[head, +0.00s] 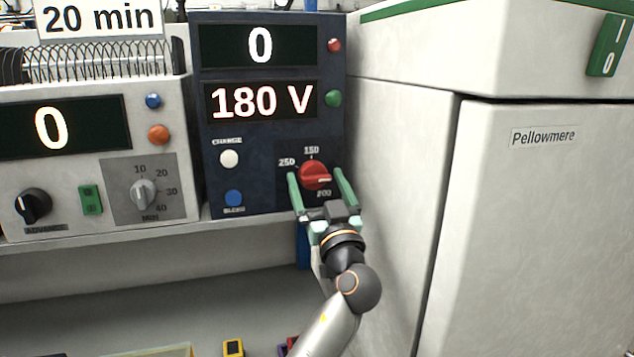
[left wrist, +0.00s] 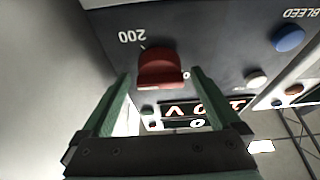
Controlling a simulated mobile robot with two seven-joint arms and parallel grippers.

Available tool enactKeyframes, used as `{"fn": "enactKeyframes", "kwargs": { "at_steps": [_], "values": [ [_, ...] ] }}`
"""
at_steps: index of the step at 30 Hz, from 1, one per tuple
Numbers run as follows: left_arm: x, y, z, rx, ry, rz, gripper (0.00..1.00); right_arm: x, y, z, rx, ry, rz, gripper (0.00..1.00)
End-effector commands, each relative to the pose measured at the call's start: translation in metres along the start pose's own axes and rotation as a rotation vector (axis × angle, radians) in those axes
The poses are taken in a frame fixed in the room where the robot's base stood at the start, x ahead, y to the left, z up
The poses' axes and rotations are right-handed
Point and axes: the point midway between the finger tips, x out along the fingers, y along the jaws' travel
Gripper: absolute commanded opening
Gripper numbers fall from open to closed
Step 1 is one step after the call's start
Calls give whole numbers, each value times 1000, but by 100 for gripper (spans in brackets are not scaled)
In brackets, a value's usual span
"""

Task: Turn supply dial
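The supply dial (head: 315,175) is a red knob on the front of the dark blue supply unit (head: 268,193), with marks 150, 200 and 250 around it. Its white pointer mark faces right. My left gripper (head: 318,184) is open, with one green finger on each side of the dial. In the left wrist view the red dial (left wrist: 160,68) shows upside down just beyond the open fingers (left wrist: 165,95), and I see no clear contact. The supply's lower display (head: 262,100) reads 180 V and its upper display (head: 261,46) reads 0. My right gripper is not in view.
A light timer unit (head: 75,170) stands to the left. A large white cabinet (head: 540,220) stands close on the right.

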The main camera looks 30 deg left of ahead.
Motion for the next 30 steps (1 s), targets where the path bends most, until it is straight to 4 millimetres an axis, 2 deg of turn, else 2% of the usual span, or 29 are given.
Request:
{"fn": "enactKeyframes", "kwargs": {
  "at_steps": [2, 21, 30],
  "values": [
    [0, 0, 0, 0, 0, 0, 87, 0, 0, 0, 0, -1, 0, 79],
    [0, 0, 0, 0, 0, 0, 15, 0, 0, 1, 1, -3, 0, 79],
    [0, -1, -1, 37, 2, 16, 13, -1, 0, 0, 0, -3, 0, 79]
  ]
}}
